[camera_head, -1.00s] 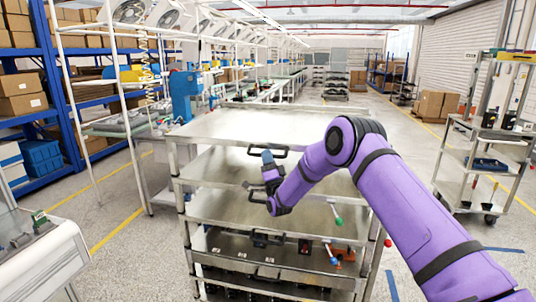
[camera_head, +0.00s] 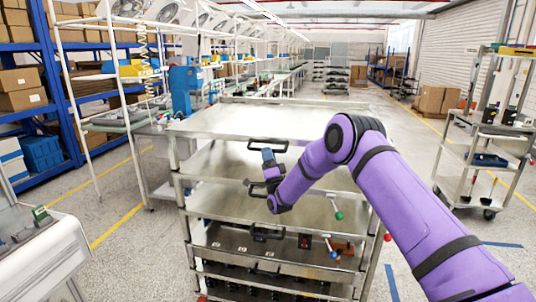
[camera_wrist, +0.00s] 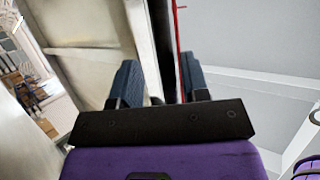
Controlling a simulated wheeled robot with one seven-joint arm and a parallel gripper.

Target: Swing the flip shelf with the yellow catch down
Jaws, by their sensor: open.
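A metal rack (camera_head: 250,122) with several stacked shelves stands in front of me. Black handles show along its front, an upper one (camera_head: 268,145) and a lower one (camera_head: 267,233). Ball-ended catches show at its right: green (camera_head: 339,215), red (camera_head: 388,237) and blue (camera_head: 333,254). I cannot make out a yellow catch. My gripper (camera_head: 267,157) is at the rack's front, just below the upper handle in the picture; contact cannot be told. In the wrist view my gripper (camera_wrist: 160,88) is open, its blue-grey fingers apart, with a pale panel edge and a dark strip beyond them.
A grey-white bench (camera_head: 45,255) stands close at the left. A shelved cart (camera_head: 485,160) is at the right, and blue storage racks (camera_head: 60,75) are behind at the left. The floor between the rack and the right cart is mostly clear.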

